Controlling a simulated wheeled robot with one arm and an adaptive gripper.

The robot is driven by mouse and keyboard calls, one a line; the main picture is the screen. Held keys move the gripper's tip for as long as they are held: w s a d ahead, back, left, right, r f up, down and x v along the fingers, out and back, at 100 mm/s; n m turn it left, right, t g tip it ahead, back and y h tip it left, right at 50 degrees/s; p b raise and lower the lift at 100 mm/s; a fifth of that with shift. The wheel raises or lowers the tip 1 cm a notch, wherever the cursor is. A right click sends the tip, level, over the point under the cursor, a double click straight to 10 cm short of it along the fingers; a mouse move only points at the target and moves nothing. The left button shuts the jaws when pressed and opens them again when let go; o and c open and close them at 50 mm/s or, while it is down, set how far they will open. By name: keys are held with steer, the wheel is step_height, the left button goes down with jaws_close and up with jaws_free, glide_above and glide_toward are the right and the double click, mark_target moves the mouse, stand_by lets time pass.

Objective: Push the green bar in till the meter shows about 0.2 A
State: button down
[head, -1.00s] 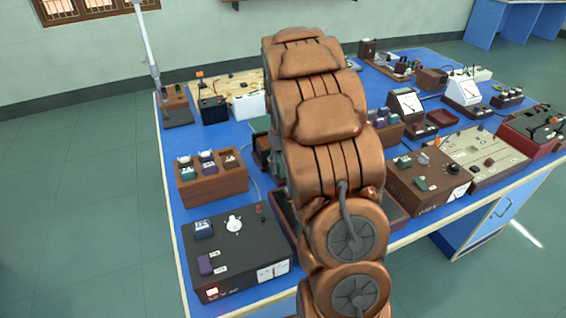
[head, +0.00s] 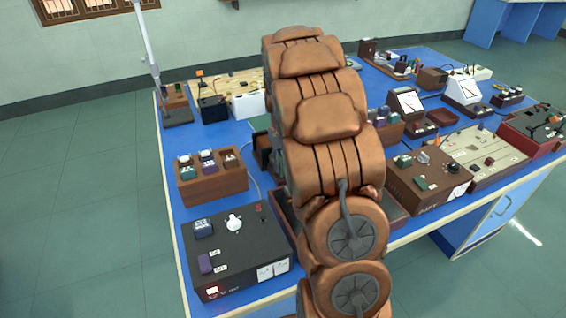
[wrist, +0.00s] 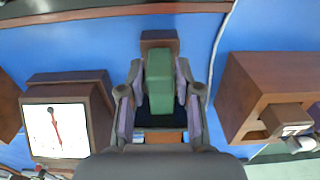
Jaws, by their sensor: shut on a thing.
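In the wrist view the green bar (wrist: 160,85) lies between the two fingers of my gripper (wrist: 160,112), in line with a dark slot and a brown block (wrist: 159,41) at its far end. The purple finger pads are closed on the bar's sides. A brown-cased meter (wrist: 57,130) stands left of my gripper. Its white face has a red needle near the middle, leaning slightly left in the picture; the scale is too small to read. In the head view my arm hides my gripper and the bar.
A brown wooden block (wrist: 247,95) stands close to the right of my gripper. A pale cable (wrist: 219,43) runs over the blue table. In the head view a black box with a white knob (head: 234,222) and a wooden rack (head: 212,183) stand left of my arm, and several instruments crowd the right.

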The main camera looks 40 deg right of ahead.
mark_target(279, 157)
steer(key=shift+w, duration=0.1)
steer(key=shift+w+d+b, duration=0.2)
steer(key=shift+w, duration=0.5)
steer(key=shift+w+d+b, duration=0.15)
steer(key=shift+w, duration=0.55)
steer(key=c, duration=0.9)
jaws_free()
step_height(279, 157, up, 12)
